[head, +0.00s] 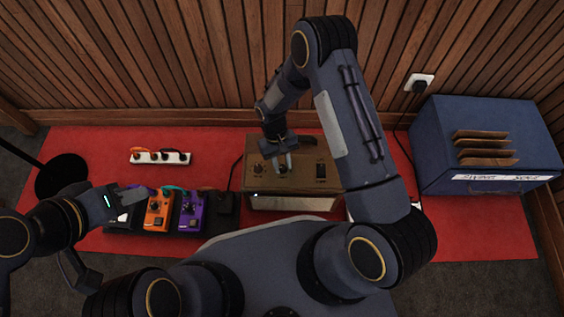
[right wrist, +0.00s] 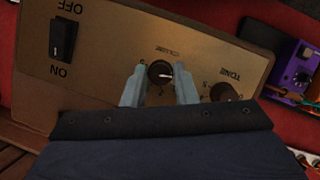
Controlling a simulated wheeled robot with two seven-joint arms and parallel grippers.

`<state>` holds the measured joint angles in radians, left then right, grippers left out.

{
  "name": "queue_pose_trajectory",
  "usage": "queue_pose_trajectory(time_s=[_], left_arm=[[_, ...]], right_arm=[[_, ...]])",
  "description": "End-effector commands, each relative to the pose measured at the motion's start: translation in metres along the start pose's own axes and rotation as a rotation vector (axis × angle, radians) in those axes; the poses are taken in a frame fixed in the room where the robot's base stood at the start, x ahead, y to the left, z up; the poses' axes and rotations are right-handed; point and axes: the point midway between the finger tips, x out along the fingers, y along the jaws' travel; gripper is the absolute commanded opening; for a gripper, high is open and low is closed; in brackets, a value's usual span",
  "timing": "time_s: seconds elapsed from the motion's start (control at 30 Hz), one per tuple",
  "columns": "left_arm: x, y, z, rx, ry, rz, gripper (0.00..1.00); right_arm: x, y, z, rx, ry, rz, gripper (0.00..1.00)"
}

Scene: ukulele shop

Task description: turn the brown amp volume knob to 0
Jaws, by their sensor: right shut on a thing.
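The brown amp (head: 292,200) stands on the red mat against the wood wall. In the right wrist view its panel (right wrist: 110,45) appears upside down. The dark volume knob (right wrist: 159,72) sits below its VOLUME label, with a pale pointer mark toward the picture's right. My right gripper (right wrist: 160,84) is shut on the volume knob, one grey finger at each side. In the head view my right gripper (head: 283,165) reaches down onto the amp top and hides the knob. My left gripper (head: 132,196) is by the pedals; its finger gap is unclear.
A tone knob (right wrist: 226,93) and an ON/OFF switch (right wrist: 62,38) flank the volume knob. Orange (head: 158,212) and purple (head: 191,212) pedals stand left of the amp. A power strip (head: 160,157) lies behind them. A blue cabinet (head: 450,140) stands at right.

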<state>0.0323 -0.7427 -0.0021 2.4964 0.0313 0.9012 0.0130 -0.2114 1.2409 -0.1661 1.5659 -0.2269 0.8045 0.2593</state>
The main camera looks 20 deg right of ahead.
Motion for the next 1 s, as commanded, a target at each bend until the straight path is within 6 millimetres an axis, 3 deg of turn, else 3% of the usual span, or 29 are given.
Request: queue_pose_trajectory(time_s=[0.13, 0.17, 0.3, 0.67, 1.0], left_arm=[[0.000, 0.000, 0.000, 0.000, 0.000, 0.000, 0.36], [0.000, 0.000, 0.000, 0.000, 0.000, 0.000, 0.36], [0.000, 0.000, 0.000, 0.000, 0.000, 0.000, 0.36], [-0.003, 0.001, -0.002, 0.000, 0.000, 0.000, 0.36], [-0.021, 0.009, -0.010, 0.000, 0.000, 0.000, 0.36]], right_arm=[[0.000, 0.001, 0.000, -0.001, 0.000, 0.001, 0.03], [0.000, 0.001, 0.000, -0.001, 0.000, 0.001, 0.28], [0.000, 0.001, 0.000, 0.000, 0.000, 0.001, 0.47], [-0.007, 0.000, 0.000, 0.000, 0.002, 0.000, 0.47], [-0.063, 0.000, 0.000, -0.001, 0.003, 0.000, 0.47]])
